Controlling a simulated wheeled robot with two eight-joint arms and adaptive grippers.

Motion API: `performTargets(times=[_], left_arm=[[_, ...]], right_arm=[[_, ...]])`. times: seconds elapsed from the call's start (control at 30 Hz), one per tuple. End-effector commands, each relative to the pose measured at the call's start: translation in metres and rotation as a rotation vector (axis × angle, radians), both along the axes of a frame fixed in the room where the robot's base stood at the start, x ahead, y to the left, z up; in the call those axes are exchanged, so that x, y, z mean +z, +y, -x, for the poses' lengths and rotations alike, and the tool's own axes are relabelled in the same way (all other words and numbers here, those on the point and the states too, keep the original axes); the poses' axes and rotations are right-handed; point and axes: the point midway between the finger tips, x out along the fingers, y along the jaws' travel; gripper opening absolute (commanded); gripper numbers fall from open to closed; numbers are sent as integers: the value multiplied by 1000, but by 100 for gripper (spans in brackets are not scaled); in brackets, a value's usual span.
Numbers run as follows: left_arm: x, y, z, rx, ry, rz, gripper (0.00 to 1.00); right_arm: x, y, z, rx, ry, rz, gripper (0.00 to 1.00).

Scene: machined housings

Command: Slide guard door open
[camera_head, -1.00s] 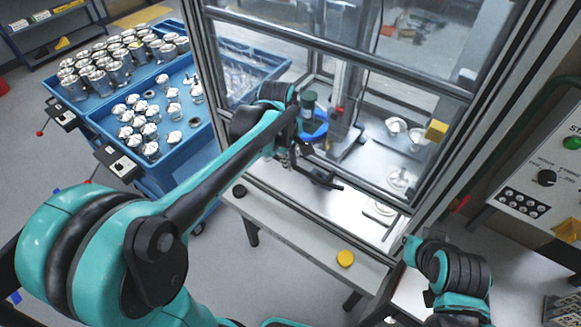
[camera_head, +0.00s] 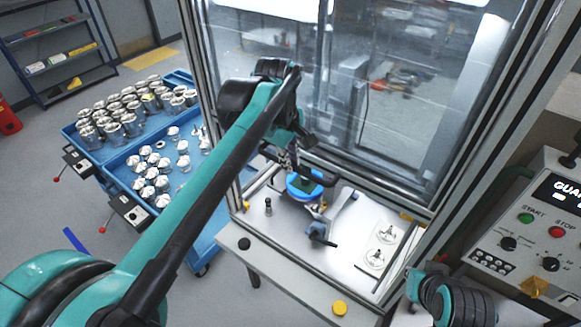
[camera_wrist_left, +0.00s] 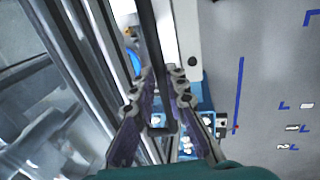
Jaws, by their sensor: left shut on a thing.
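The guard door (camera_head: 400,110) is a large clear panel in a grey metal frame on the machine. Its bottom rail (camera_head: 385,192) stands well above the work surface, leaving an open gap below. A dark bar handle (camera_head: 322,167) sits near this rail. My left gripper (camera_head: 296,152) is at the handle and shut on it. In the left wrist view the gripper's fingers (camera_wrist_left: 161,82) close around a dark upright bar. My right arm shows at the lower right; its gripper is not in view.
Inside the gap are a blue round part (camera_head: 304,185) on a fixture and two metal nests (camera_head: 386,233). A yellow button (camera_head: 340,308) is on the front edge. A control panel (camera_head: 535,235) stands right, blue trays (camera_head: 160,170) left.

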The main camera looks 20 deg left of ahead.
Motion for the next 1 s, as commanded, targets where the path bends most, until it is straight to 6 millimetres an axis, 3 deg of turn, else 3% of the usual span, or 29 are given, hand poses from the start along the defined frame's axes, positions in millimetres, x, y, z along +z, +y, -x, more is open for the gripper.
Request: performTargets(times=[0.2, 0.57, 0.6, 0.67, 1.0], left_arm=[[16, 0, 0, 0, 0, 0, 0], [16, 0, 0, 0, 0, 0, 0], [16, 0, 0, 0, 0, 0, 18], [16, 0, 0, 0, 0, 0, 34], [18, 0, 0, 0, 0, 0, 34]], right_arm=[[9, 0, 0, 0, 0, 0, 0], [9, 0, 0, 0, 0, 0, 0], [9, 0, 0, 0, 0, 0, 0], [9, 0, 0, 0, 0, 0, 0], [9, 0, 0, 0, 0, 0, 0]])
